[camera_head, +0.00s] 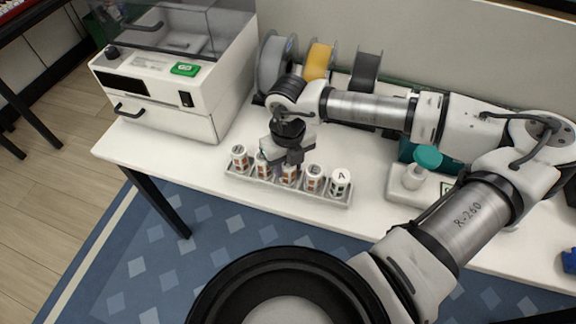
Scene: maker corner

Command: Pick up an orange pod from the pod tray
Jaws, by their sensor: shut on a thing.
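The pod tray (326,201) is a pale, narrow rack near the front edge of the white table. Several white pods with dark letters on top and orange-brown patches on their sides stand upright in a row in it. My gripper (288,160) points down over the middle of the row. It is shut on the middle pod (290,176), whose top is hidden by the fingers. That pod still appears to be in its place in the tray. A pod (263,168) stands close on the left and another pod (314,180) close on the right.
A white machine (160,85) with a clear lid stands at the left of the table. Filament spools (318,62) stand behind my arm. Table between machine and tray is clear.

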